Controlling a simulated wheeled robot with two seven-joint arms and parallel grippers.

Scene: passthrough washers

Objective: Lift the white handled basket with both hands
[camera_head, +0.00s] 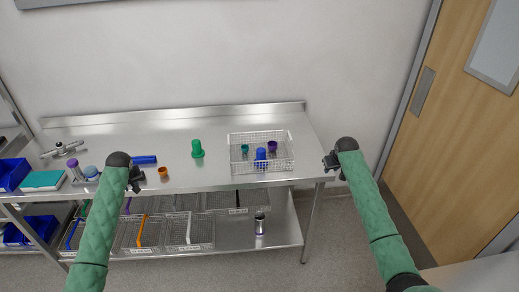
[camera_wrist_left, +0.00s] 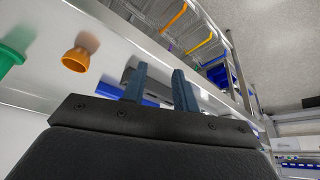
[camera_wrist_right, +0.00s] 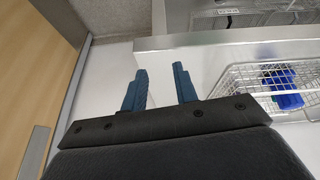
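A wire basket with a white handle strip (camera_head: 188,229) stands on the lower shelf under the steel table, at the right end of the front row. My left gripper (camera_head: 137,180) is at the table's front edge, up and left of that basket. It is open and empty; its two fingers show apart in the left wrist view (camera_wrist_left: 162,85). My right gripper (camera_head: 331,161) is just off the table's right end, far right of the basket. It is open and empty, with fingers apart in the right wrist view (camera_wrist_right: 159,88).
A wire basket (camera_head: 233,165) with colored cups stands on the table (camera_head: 215,178). A green cup (camera_head: 197,149), orange cup (camera_head: 163,173) and blue bar (camera_head: 145,159) are left of it. A metal canister (camera_head: 260,223) stands on the lower shelf. An orange-handled basket (camera_head: 142,231) adjoins the white-handled one.

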